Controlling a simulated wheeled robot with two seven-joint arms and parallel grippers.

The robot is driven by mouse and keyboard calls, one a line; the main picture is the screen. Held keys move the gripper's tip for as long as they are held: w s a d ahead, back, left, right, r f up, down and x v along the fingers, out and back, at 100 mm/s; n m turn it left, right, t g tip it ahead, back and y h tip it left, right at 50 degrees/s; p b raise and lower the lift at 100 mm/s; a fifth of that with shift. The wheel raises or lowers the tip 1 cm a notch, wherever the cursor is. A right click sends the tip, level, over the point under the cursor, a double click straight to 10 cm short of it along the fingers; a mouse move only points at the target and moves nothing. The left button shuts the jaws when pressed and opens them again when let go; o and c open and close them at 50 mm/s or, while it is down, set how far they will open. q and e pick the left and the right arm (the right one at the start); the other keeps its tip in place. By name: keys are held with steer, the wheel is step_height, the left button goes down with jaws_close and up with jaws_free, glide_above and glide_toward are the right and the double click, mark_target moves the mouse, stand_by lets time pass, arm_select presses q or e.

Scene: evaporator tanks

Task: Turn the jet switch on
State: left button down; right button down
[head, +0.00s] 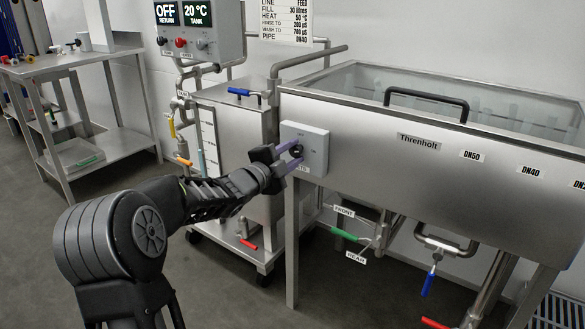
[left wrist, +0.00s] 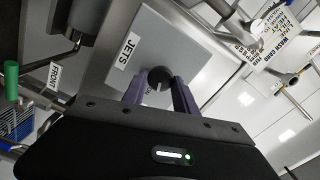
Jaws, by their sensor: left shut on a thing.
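The jet switch is a round black knob (left wrist: 159,78) on a light grey box labelled JETS (left wrist: 182,40) in the left wrist view. In the head view the same box (head: 318,146) is mounted on the front left of the steel tank (head: 375,165). My left gripper (head: 290,151) reaches the box from the left. Its two purple fingers also show in the left wrist view (left wrist: 160,92), one on each side of the knob, shut on it. The fingers partly hide the knob and the markings around it. My right gripper is not in view.
A control panel (head: 200,35) reading OFF and 20 °C hangs at the upper left. A smaller steel tank (head: 233,125) on wheels stands behind my left forearm. Green (head: 343,234) and blue (head: 428,283) valve handles sit under the large tank. A steel side table (head: 75,62) stands far left.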

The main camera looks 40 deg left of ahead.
arm_select(q)
steer(key=shift+f+m+b, duration=0.25)
steer(key=shift+m+b, duration=0.95)
steer(key=shift+b, duration=0.05)
steer(key=shift+r+m+b, duration=0.15)
steer(key=shift+m+b, duration=0.55)
steer(key=shift+m, duration=0.1)
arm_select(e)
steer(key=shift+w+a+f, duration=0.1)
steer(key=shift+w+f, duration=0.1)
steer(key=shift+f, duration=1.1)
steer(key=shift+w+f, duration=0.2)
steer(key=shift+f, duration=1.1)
arm_select(q)
steer(key=c, duration=1)
jaws_free()
